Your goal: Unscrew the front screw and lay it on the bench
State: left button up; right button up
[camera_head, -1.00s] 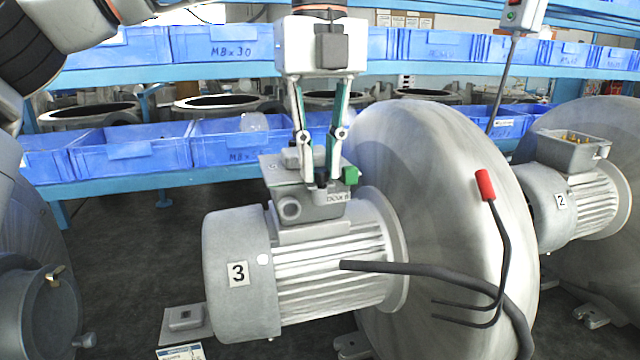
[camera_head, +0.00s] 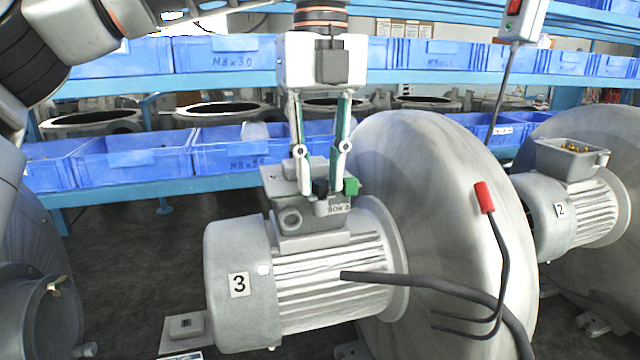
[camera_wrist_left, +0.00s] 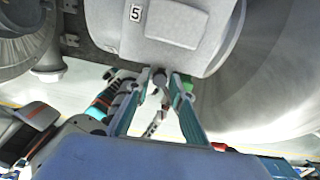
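Motor 3 (camera_head: 240,285) carries a grey terminal box (camera_head: 290,219) on top. A small dark knob-like screw head (camera_head: 320,187) stands at the box's near side, beside a green block (camera_head: 352,186). My left gripper (camera_head: 321,188) points straight down over the box. Its fingertips are apart, one on each side of the screw head; I cannot tell whether they touch it. In the left wrist view, the fingers (camera_wrist_left: 161,80) are also spread around a small round grey piece. The screw's shank is hidden. My right gripper is not in view.
A black cable (camera_head: 420,279) and a red-tipped lead (camera_head: 484,197) lie before the large blower housing (camera_head: 430,190). Motor 2 (camera_head: 560,215) stands at right. Blue bins (camera_head: 134,165) fill the shelves behind. The bench surface for laying things is not clearly visible.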

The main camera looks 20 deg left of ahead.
pick_arm(q)
jog(key=shift+r+m+p, duration=0.15)
jog(key=shift+m+p, duration=0.85)
jog(key=shift+p, duration=0.05)
jog(key=shift+m+p, duration=0.6)
jog(key=shift+p, duration=0.35)
jog(key=shift+m, duration=0.3)
jog(key=shift+m+p, duration=0.9)
jog(key=shift+m, duration=0.8)
jog(key=m, duration=0.4)
jog(key=shift+m, duration=0.4)
jog(key=m, duration=0.3)
jog(key=shift+m, duration=0.4)
jog(key=m, duration=0.3)
jog(key=shift+m, duration=0.3)
jog(key=m, duration=0.5)
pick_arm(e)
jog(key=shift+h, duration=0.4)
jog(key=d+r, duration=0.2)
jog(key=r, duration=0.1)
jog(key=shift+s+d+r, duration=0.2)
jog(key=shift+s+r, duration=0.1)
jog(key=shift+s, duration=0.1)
pick_arm(q)
grip_shut()
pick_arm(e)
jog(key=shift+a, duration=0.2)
